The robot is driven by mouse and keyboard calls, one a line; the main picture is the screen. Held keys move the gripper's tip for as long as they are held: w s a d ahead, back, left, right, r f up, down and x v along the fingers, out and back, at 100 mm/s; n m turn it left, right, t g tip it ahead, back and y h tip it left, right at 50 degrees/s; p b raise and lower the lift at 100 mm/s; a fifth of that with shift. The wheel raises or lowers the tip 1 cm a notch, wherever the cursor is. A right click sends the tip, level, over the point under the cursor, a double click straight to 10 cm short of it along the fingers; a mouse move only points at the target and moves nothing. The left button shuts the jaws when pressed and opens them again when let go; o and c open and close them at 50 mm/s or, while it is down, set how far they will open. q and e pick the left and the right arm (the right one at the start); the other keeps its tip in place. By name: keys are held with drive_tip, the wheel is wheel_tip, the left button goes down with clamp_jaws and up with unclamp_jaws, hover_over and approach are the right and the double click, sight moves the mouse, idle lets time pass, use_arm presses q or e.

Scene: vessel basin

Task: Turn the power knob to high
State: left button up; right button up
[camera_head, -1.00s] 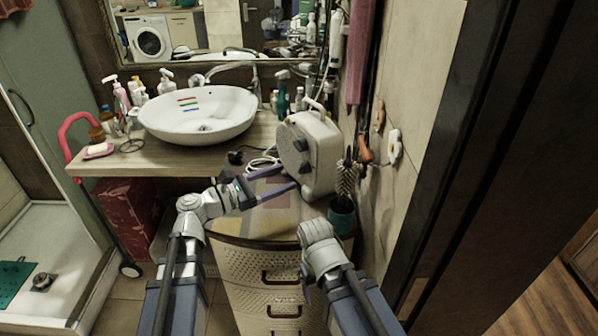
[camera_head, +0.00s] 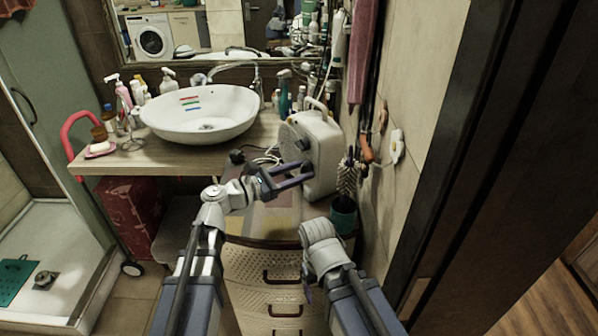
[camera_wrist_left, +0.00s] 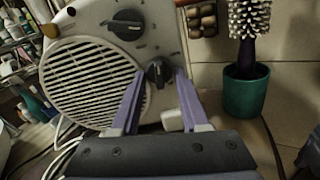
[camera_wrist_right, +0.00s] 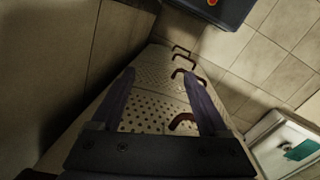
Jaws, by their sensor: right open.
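A white fan heater (camera_head: 322,150) stands on the cabinet top with its face to the left. In the left wrist view its face shows a round grille, a larger upper dark knob (camera_wrist_left: 127,24) and a lower dark knob (camera_wrist_left: 158,72). The labels are too small to read, so I cannot tell which is the power knob. My left gripper (camera_head: 311,170) is open at the heater's face. Its purple fingertips (camera_wrist_left: 160,73) are on either side of the lower knob; contact is unclear. My right gripper (camera_wrist_right: 158,75) is open and empty above the cabinet's drawer side.
A teal cup with a brush (camera_head: 343,214) stands right of the heater, near the wall. A white cable (camera_head: 262,160) lies behind my left gripper. The white basin (camera_head: 200,115) is at the back left. The drawer cabinet (camera_head: 265,268) is below my arms.

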use_arm(q)
clamp_jaws()
drive_tip(key=shift+m, duration=0.3)
drive_tip(key=m, duration=0.3)
drive_tip(key=shift+r+m+p, duration=0.15)
drive_tip(key=shift+m, duration=4.2)
drive_tip(key=shift+r+m+p, duration=0.2)
drive_tip(key=shift+m, duration=4.2)
drive_tip(key=shift+r+m+p, duration=0.15)
drive_tip(key=shift+m, duration=4.2)
